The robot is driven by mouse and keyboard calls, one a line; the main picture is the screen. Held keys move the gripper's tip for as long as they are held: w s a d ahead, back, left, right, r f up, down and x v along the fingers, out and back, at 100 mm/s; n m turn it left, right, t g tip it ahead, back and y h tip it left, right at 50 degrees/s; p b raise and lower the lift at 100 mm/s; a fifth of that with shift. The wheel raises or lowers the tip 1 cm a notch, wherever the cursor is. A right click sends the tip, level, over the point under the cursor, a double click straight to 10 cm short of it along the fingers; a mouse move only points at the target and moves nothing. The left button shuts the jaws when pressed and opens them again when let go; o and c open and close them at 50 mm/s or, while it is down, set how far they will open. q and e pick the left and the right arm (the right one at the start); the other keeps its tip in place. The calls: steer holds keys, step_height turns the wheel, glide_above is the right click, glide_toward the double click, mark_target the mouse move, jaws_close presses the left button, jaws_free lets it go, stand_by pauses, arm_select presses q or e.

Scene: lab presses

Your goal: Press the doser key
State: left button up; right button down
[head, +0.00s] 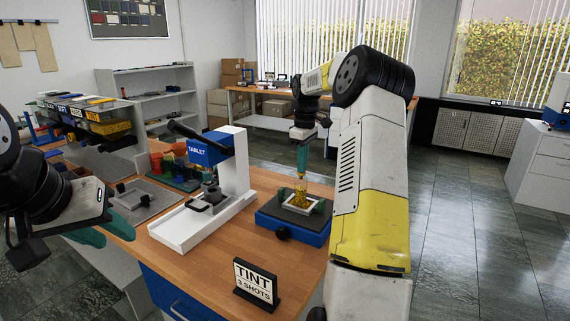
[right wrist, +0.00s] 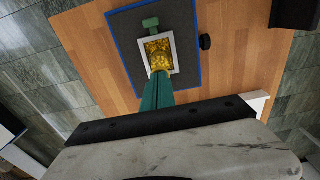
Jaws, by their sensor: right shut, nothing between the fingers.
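The doser appears to be the low blue unit (head: 270,225) with a dark grey top; it also shows in the right wrist view (right wrist: 122,28). On it, a glossy amber block (head: 301,193), probably the key, stands inside a pale square frame. The amber block also shows in the right wrist view (right wrist: 158,50). My right gripper (head: 302,172) points down with its teal fingers shut and empty, the tips right at the amber block; I cannot tell whether they touch. My left gripper (head: 88,238) is at the left table edge, away from the doser; its finger gap is unclear.
A sign reading "TINT 3 SHOTS" (head: 256,285) stands at the front of the wooden table. A white and blue press marked "TABLET" (head: 235,165) stands left of the doser. A black knob (head: 283,233) sits on the doser's front. Coloured bins (head: 105,122) stand farther left.

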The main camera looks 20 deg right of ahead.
steer(key=shift+s+f, duration=0.15)
steer(key=shift+f, duration=1.2)
step_height(320, 180, up, 9)
steer(key=shift+f, duration=0.1)
stand_by(0.3)
